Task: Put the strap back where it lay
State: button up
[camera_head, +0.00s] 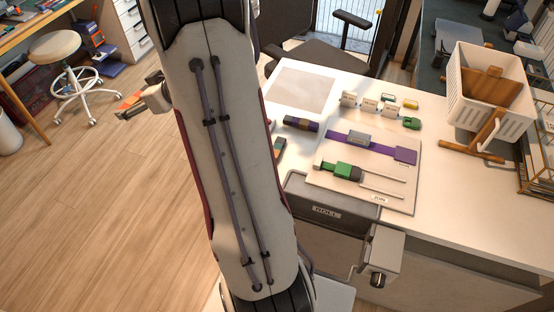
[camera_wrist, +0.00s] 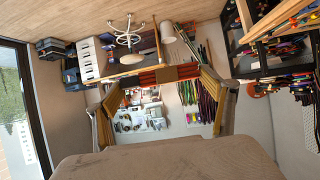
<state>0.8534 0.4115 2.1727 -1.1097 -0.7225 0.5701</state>
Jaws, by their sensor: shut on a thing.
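My gripper (camera_wrist: 165,76) is shut on a red-orange strap (camera_wrist: 171,73) with brownish ends, held crosswise between the fingertips in the wrist view. In the head view my gripper (camera_head: 130,108) hangs out over the wood floor, left of my arm and well away from the white table. A bit of orange (camera_head: 132,99) shows at its tips there. On the table, a pale board (camera_head: 385,190) carries a purple strap (camera_head: 375,146) with a grey block on it. A green block (camera_head: 345,170) and two pale rods lie on the board's nearer part.
A rolled dark strap (camera_head: 300,124) lies left of the board, with a small orange and green piece (camera_head: 279,147) by my arm. A pale mat (camera_head: 301,88) lies bare at the back. Several small labelled blocks (camera_head: 369,106) and a white crate (camera_head: 490,95) stand further right.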

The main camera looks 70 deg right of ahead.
jog(key=s+d+f, duration=0.2)
jog(key=s+d, duration=0.2)
jog(key=s, duration=1)
jog(key=s+d+f, duration=0.3)
jog(key=s+d, duration=0.1)
jog(key=s, duration=1)
jog(key=s+d+f+n+y, duration=0.1)
jog(key=s+d, duration=0.3)
jog(key=s, duration=1)
jog(key=shift+s+f, duration=0.2)
jog(key=shift+f, duration=0.45)
jog(key=shift+f, duration=0.1)
jog(key=shift+f, duration=3.05)
jog(key=shift+f, duration=1.85)
jog(key=shift+f, duration=0.6)
